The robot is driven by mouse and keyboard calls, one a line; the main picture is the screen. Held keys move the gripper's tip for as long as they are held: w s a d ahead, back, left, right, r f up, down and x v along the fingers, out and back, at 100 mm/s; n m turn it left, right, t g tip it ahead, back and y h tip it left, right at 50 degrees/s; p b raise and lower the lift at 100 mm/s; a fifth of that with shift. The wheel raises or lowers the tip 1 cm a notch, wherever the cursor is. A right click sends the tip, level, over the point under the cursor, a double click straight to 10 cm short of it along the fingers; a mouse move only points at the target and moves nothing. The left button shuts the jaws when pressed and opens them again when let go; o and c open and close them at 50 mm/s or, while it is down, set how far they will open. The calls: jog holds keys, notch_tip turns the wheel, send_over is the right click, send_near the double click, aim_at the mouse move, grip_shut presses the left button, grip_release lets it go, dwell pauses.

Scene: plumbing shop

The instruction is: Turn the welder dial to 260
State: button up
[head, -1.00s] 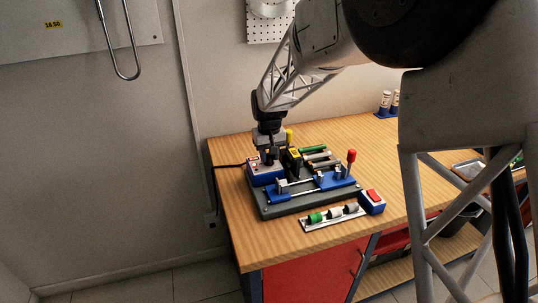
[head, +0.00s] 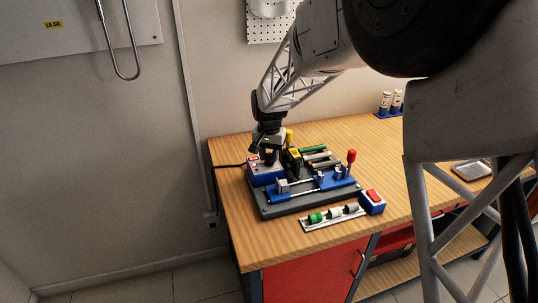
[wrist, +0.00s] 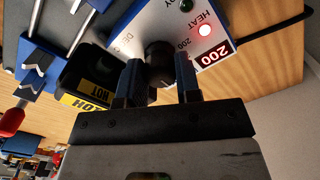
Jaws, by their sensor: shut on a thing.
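The welder's control box (head: 265,175) is blue with a light top and sits at the left end of the grey welder base (head: 300,205). In the wrist view its panel (wrist: 180,18) carries a round black dial (wrist: 158,54), a lit red HEAT lamp (wrist: 204,30) and a red display (wrist: 215,55) reading 200. My gripper (wrist: 160,66) is shut on the dial, one finger on each side. In the head view my gripper (head: 268,150) stands over the box and hides the dial. The dial's pointer cannot be made out.
A black heater with a yellow HOT label (wrist: 85,102) stands close beside my fingers. Blue clamps (head: 335,180) and a red-knobbed lever (head: 351,157) are to the right. A fittings strip (head: 335,216) and red-switch box (head: 372,202) lie in front.

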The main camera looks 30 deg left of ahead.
aim_at(269, 154)
jog(key=o, duration=0.9)
jog(key=shift+r, duration=0.1)
jog(key=shift+r, duration=3.85)
